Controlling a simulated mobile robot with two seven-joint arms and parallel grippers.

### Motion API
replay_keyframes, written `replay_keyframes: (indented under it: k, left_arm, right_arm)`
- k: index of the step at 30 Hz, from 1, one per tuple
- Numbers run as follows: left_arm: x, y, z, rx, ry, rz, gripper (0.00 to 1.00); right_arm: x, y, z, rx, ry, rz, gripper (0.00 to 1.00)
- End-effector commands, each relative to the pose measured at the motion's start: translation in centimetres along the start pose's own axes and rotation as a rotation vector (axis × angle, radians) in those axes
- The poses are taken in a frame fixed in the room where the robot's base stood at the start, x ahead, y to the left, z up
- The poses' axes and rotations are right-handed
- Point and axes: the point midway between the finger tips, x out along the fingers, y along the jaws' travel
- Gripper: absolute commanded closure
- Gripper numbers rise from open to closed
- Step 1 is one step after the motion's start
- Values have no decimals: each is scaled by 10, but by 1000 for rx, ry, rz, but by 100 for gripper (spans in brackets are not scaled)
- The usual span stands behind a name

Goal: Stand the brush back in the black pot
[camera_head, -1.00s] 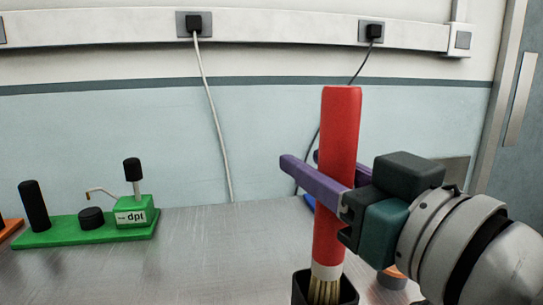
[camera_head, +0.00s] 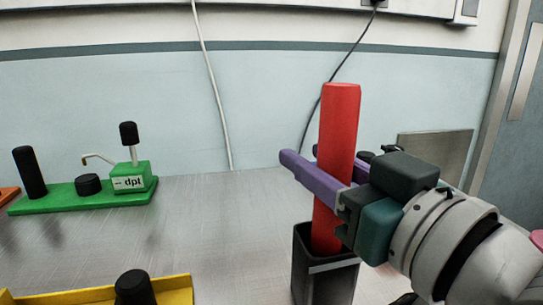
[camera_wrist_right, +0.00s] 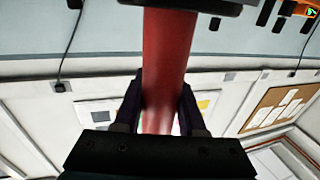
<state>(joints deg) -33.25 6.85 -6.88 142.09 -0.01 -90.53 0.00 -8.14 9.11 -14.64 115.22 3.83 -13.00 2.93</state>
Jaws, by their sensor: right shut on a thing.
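The brush has a thick red handle (camera_head: 338,125) and stands nearly upright. My right gripper (camera_head: 322,178) is shut on the red handle, with its purple fingers on either side of it. The handle also shows between the fingers in the right wrist view (camera_wrist_right: 167,70). The lower end of the brush is inside the black pot (camera_head: 325,280), so the bristles are hidden by the pot's walls. The pot is square and stands on the table below my right gripper. Whether the bristles touch the pot's floor cannot be seen. My left gripper is not in view.
A green module (camera_head: 80,200) with black knobs and a "dpt" block stands on the metal table (camera_head: 220,225) at the left. A yellow tray (camera_head: 175,290) with a black knob is at the front left. The table between them and the pot is clear.

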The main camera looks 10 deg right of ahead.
Motion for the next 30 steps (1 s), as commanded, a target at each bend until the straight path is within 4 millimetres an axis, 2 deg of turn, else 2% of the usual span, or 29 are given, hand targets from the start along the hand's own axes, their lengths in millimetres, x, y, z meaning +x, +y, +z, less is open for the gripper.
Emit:
replay_keyframes:
  k: [11,12,21,30]
  left_arm:
    - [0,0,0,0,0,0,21]
    - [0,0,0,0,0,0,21]
    - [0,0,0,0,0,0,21]
    - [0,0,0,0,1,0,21]
  right_arm:
    - [0,0,-1,0,1,0,100]
    - [0,0,-1,0,1,0,59]
    - [0,0,0,0,1,0,25]
    - [-2,0,0,0,-1,0,25]
